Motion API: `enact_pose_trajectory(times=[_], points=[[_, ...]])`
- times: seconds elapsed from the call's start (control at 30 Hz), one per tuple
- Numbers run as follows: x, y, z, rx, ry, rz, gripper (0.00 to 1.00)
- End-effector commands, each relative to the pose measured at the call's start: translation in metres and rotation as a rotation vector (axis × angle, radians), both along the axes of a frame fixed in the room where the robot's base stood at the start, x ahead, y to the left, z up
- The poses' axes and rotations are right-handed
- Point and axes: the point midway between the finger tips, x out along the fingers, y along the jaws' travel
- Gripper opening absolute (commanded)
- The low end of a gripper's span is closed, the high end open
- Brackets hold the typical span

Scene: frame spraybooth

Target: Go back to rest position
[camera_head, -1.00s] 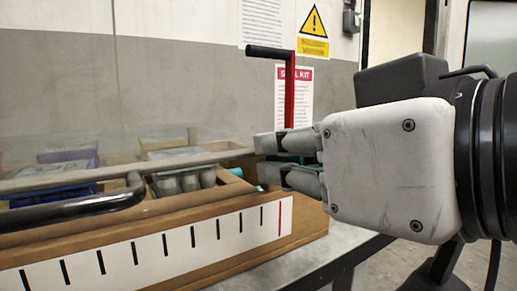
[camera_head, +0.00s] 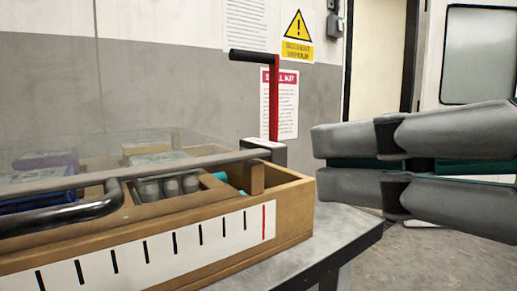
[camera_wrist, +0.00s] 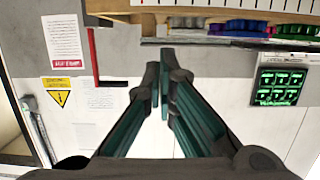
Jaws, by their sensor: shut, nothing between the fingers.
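My gripper (camera_head: 328,162) is at the right of the head view, close to the camera and pointing left. Its two grey fingers hold nothing, and it is shut. In the wrist view my gripper (camera_wrist: 160,85) shows its green-lined fingers pointing up the picture, with the wall behind them. It is clear of the wooden box (camera_head: 215,221), which stands to its left with a printed scale on its front. A red lever with a black handle (camera_head: 273,97) stands upright behind the box's right end.
The metal table (camera_head: 335,240) shows a bare right end. Signs hang on the wall (camera_head: 160,85). Open floor (camera_head: 440,250) lies at the right.

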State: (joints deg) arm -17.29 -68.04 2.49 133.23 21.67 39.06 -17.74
Motion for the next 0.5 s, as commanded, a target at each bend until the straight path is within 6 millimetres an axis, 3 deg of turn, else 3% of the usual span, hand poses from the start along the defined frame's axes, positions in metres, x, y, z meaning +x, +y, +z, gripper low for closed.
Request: enact_pose_trajectory(times=[0.13,0.3,0.37,0.47,0.5], points=[[-0.015,-0.009,0.005,0.000,-0.002,0.001,0.00],[-0.016,-0.014,-0.003,-0.014,0.032,-0.010,0.00],[-0.009,-0.016,-0.017,-0.032,0.086,-0.028,0.00],[0.009,-0.023,-0.057,-0.086,0.240,-0.080,0.00],[0.015,-0.029,-0.079,-0.113,0.323,-0.109,0.00]])
